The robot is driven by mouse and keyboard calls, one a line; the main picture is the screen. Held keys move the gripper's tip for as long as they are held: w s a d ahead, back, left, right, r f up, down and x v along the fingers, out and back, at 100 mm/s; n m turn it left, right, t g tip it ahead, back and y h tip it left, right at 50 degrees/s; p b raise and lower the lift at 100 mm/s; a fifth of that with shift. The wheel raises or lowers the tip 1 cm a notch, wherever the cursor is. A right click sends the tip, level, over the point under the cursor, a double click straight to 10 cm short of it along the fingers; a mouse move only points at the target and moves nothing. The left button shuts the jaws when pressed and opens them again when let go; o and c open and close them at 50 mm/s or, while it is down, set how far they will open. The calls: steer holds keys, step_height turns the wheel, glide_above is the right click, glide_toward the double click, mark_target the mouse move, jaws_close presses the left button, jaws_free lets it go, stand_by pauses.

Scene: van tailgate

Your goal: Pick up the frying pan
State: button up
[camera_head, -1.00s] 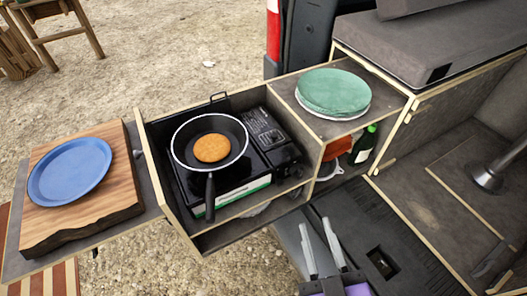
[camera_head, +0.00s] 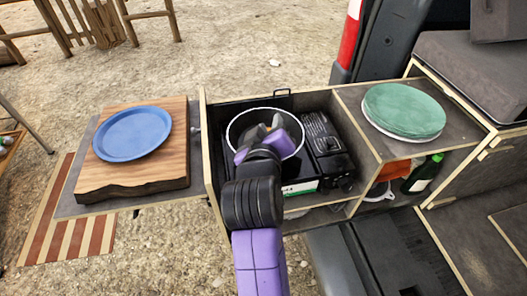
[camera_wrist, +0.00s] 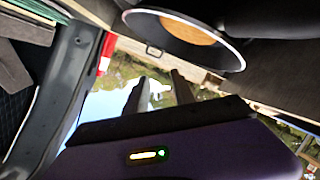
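The dark frying pan (camera_head: 245,120) with a pale rim sits on the black camping stove in the pull-out drawer. In the head view my arm covers much of the pan, including its handle and the round brown food in it. In the wrist view the pan (camera_wrist: 158,27) is at the top, with the brown food (camera_wrist: 190,30) inside. My gripper (camera_wrist: 158,92) has its two fingers apart, with only background showing between them. It is above or beside the pan; whether it touches the pan cannot be told.
The stove (camera_head: 325,140) shows its control side right of the pan. A blue plate (camera_head: 132,133) lies on a wooden board (camera_head: 130,185) at the left. Green plates (camera_head: 403,107) are stacked on the shelf at the right, above a green bottle (camera_head: 422,175). The drawer's walls surround the stove.

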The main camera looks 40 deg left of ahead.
steer(key=s+a+n+g+h, duration=0.3)
steer(key=s+n+g+h, duration=0.1)
steer(key=s+g+h, duration=0.4)
steer(key=shift+t, duration=0.6)
steer(key=x, duration=0.2)
steer(key=s+x, duration=0.1)
steer(key=x, duration=0.4)
steer(key=shift+s+a+f, duration=0.2)
steer(key=shift+a+f, duration=0.05)
steer(key=shift+f, duration=0.2)
steer(key=shift+c, duration=0.4)
jaws_close()
steer(key=shift+r, duration=0.1)
